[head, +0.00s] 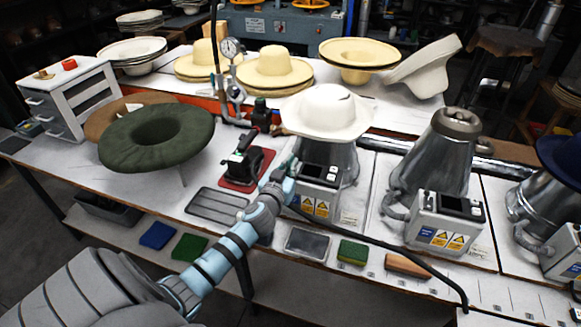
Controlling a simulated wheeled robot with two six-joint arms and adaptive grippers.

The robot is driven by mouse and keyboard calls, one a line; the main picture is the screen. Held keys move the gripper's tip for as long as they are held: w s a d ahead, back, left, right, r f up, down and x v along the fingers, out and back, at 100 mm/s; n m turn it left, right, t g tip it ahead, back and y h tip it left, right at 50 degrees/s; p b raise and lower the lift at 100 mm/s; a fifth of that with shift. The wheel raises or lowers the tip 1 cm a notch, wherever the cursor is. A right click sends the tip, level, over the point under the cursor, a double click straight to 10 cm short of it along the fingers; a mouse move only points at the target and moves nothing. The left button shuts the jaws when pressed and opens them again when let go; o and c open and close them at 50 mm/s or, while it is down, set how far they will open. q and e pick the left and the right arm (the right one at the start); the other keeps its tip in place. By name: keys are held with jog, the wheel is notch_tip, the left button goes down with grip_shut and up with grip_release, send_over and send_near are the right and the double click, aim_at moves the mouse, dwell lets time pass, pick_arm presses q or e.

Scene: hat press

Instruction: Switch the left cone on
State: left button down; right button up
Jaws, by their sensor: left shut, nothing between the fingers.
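The left cone (330,160) is a metal steamer with a white hat (327,112) on top. Its grey control box (319,184) has a dark panel and yellow warning labels facing me. My left arm reaches in from the lower left. My left gripper (290,166) is shut and empty at the left edge of this control box, partly covering its side. I cannot tell whether it touches the box. The switch itself is too small to make out. My right gripper is not in view.
A middle cone (437,155) and a right cone with a navy hat (564,158) stand to the right. A dark iron (243,160) sits on a red pad left of my gripper. A black hose (400,258) runs along the front. A green hat (156,138) stands at left.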

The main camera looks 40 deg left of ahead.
pick_arm(q)
jog(key=shift+w+a+f+b, duration=0.15)
jog(key=shift+w+f+b, duration=0.3)
jog(key=shift+b, duration=0.2)
jog(key=shift+r+p, duration=0.55)
notch_tip(320, 180, up, 4)
jog(key=p, duration=0.3)
jog(key=shift+s, duration=0.15)
jog(key=r+v, duration=0.2)
jog(key=v, duration=0.6)
jog(key=shift+s, duration=0.25)
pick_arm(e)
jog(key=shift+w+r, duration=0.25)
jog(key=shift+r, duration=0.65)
